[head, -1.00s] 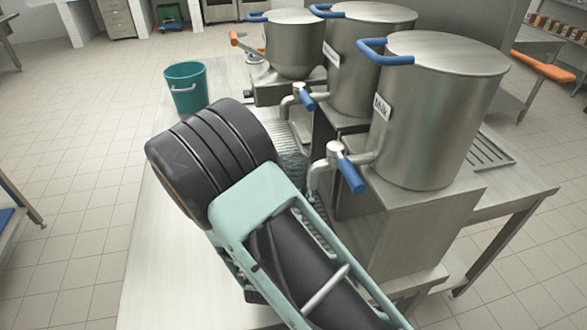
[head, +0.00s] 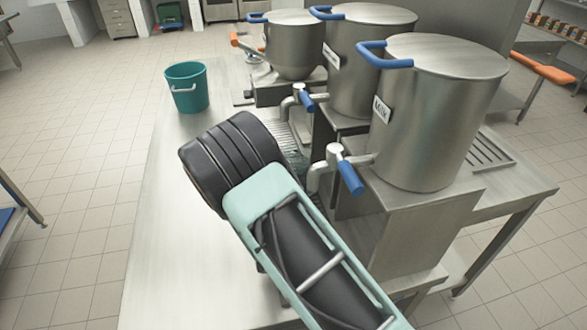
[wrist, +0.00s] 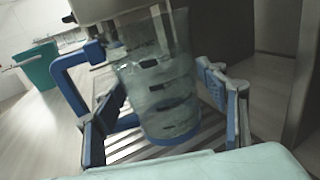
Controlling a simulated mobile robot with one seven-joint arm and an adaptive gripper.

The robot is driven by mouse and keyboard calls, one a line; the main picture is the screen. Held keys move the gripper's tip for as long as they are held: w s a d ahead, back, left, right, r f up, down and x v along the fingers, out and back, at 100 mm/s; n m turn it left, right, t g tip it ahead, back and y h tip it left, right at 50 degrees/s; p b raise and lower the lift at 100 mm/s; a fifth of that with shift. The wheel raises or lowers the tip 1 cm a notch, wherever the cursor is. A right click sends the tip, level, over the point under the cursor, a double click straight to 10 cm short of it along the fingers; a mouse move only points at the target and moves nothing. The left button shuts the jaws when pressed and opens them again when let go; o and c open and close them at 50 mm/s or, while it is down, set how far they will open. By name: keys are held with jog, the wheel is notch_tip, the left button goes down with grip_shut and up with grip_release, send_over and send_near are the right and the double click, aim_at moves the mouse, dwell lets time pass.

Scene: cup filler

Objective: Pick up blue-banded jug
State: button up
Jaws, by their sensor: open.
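The blue-banded jug (wrist: 158,90) is clear, with a blue ring at its base and a blue handle (wrist: 68,82) on its left. In the wrist view it stands upright on a slatted drip grate (wrist: 128,145). My gripper (wrist: 160,88) is open, with one finger on each side of the jug. The left finger overlaps the handle's lower part; I cannot tell whether either finger touches the jug. In the head view my arm largely hides the jug and gripper.
Steel vats stand on the right, the nearest labelled Milk (head: 435,115). Its blue-levered tap (head: 343,168) juts out close to my arm. A teal bucket (head: 187,88) stands at the far left of the steel table (head: 165,215). The table's left side is clear.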

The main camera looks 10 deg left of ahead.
aim_at(293, 153)
jog(key=shift+r, duration=0.1)
jog(key=c, duration=1.5)
jog(key=shift+r, duration=0.15)
jog(key=shift+s+a+r, duration=0.1)
jog(key=shift+a+r, duration=0.1)
notch_tip(293, 153, up, 7)
jog(key=shift+f, duration=0.2)
jog(key=s+a, duration=0.3)
jog(key=a, duration=0.3)
jog(key=s+a+b, duration=0.1)
jog(key=s+a, duration=0.1)
jog(key=a, duration=0.3)
jog(key=s+a+b, duration=0.1)
jog(key=s+a, duration=0.2)
jog(key=a, duration=0.3)
jog(key=shift+s+a+f, duration=0.15)
jog(key=shift+s+a, duration=0.15)
